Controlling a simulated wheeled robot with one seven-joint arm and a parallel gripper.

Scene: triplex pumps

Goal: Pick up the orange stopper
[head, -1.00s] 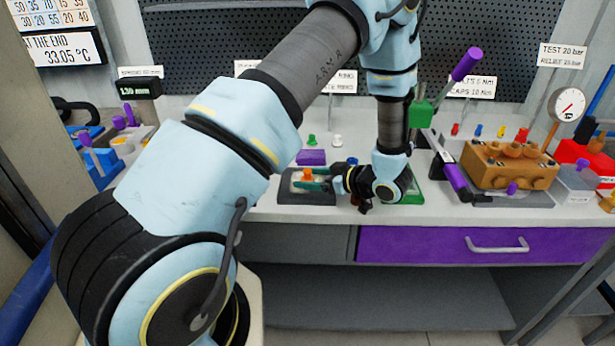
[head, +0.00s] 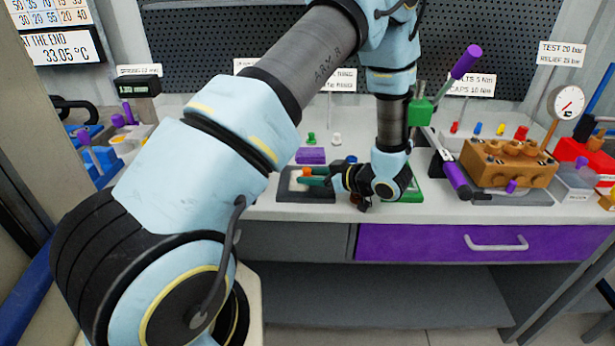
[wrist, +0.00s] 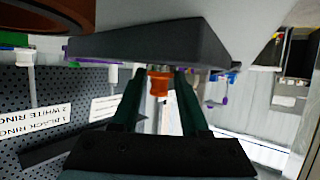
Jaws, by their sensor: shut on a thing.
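The orange stopper (head: 306,171) is small and shows at the dark grey tray (head: 290,194) on the bench. In the wrist view the orange stopper (wrist: 158,83) sits between the two dark green fingers, with the underside-up edge of the tray (wrist: 150,42) close by. My gripper (head: 314,180) reaches in from the right, low and level, and is shut on the stopper. It also shows in the wrist view (wrist: 157,86). Fingers partly hide the stopper in the head view. I cannot tell whether the stopper still touches the tray.
A purple block (head: 311,155) and small green (head: 311,138) and white (head: 337,139) pieces stand behind the tray. An orange-brown pump block (head: 505,162) stands further right. The bench front is clear.

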